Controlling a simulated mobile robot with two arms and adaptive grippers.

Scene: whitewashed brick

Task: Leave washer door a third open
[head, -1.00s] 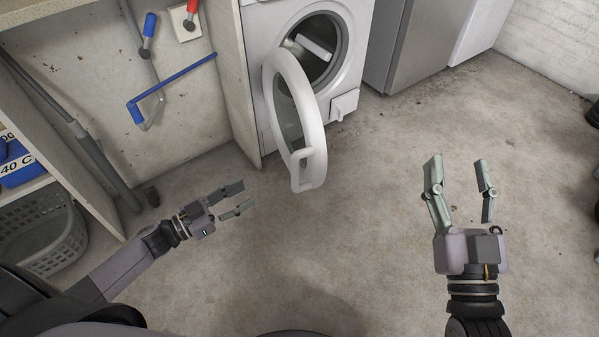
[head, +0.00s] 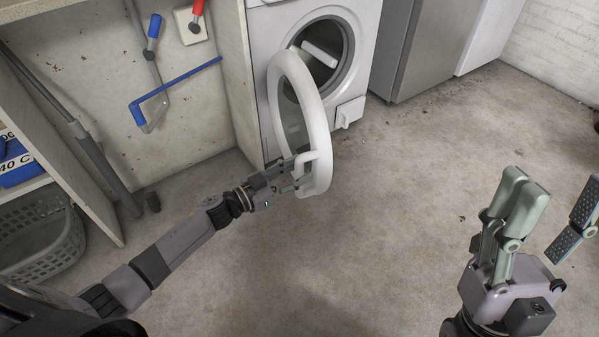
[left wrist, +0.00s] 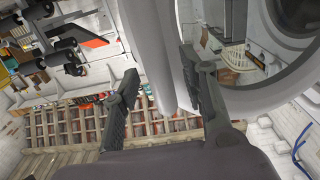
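The white washer (head: 262,50) stands at the back centre. Its round door (head: 279,110) is swung wide open toward me, with the drum opening (head: 325,62) exposed. The door's handle (head: 311,160) is on its near, free edge. My left gripper (head: 290,175) is at the handle with its fingers apart. In the left wrist view, the open fingers of my left gripper (left wrist: 160,95) have the pale handle bar (left wrist: 150,50) between them, with the door ring (left wrist: 187,25) beside it. Contact cannot be told. My right gripper (head: 550,215) is open and empty, away from the washer.
A grey appliance (head: 418,55) stands right of the washer. A side panel (head: 240,90) stands close on its left. A grey laundry basket (head: 40,235) sits at the lower left, near blue and grey pipes (head: 165,95). The concrete floor in front is clear.

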